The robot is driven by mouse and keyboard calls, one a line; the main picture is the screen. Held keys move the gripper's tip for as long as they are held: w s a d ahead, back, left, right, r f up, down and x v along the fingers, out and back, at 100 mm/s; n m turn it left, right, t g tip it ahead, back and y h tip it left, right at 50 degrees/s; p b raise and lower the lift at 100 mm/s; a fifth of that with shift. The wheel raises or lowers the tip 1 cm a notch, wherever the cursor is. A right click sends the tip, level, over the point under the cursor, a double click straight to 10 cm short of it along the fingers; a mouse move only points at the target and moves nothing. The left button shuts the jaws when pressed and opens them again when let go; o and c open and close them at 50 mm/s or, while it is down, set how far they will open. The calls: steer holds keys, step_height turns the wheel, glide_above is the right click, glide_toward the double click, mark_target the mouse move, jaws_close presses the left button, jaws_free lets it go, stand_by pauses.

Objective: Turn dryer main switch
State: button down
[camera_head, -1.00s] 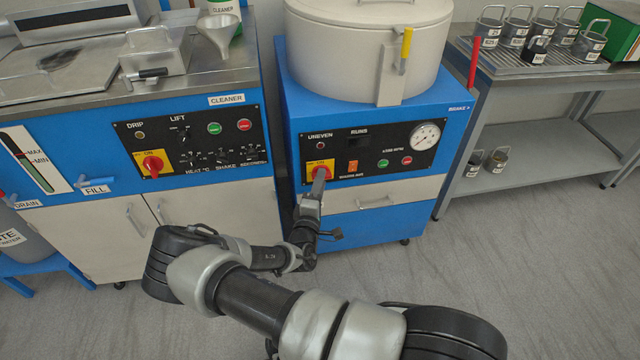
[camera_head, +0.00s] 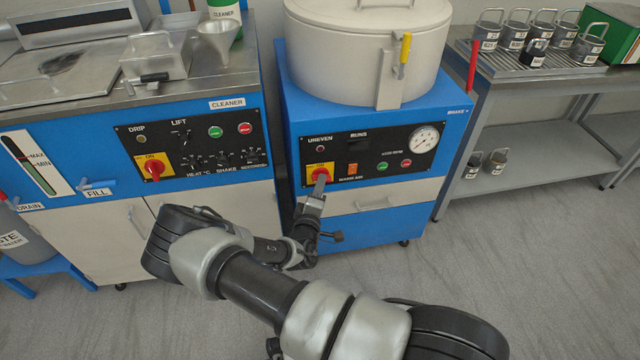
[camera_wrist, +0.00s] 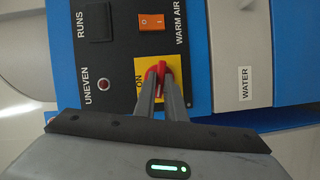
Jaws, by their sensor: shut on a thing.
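The dryer (camera_head: 293,88) is a blue cabinet with a pale round drum on top and a black control panel. Its main switch is a red knob on a yellow plate (camera_head: 311,170) at the panel's lower left. My gripper (camera_head: 321,178) is at this switch, with its fingers pointing into the panel. In the wrist view the fingers are shut on the red knob (camera_wrist: 161,69), one on each side. The yellow plate (camera_wrist: 141,68) shows the word ON beside the knob. The fingers hide part of the knob, so its exact angle is hard to tell.
An orange warm air switch (camera_wrist: 151,21) and an UNEVEN lamp (camera_wrist: 103,84) are close to the knob. A cleaner machine with a similar red knob (camera_head: 154,169) stands to the left. A metal bench (camera_head: 545,135) with several canisters stands to the right.

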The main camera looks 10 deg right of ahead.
steer(key=shift+d+r+m+g+y+p, duration=0.15)
steer(key=shift+m+g+y+p, duration=0.2)
steer(key=shift+m+y+p, duration=1.05)
steer(key=shift+d+r+m+g+y+p, duration=0.15)
steer(key=shift+m+g+y, duration=0.45)
steer(key=shift+m, duration=1.75)
steer(key=shift+d+r+m+g+y+p, duration=0.2)
steer(key=shift+m+y+p, duration=0.45)
steer(key=shift+m+y, duration=0.9)
steer(key=shift+m+h, duration=0.25)
steer(key=shift+m, duration=0.15)
steer(key=c, duration=1.8)
jaws_free()
steer(key=p+v, duration=0.2)
steer(key=v, duration=1.5)
steer(key=shift+s+p, duration=0.2)
steer(key=shift+p, duration=0.15)
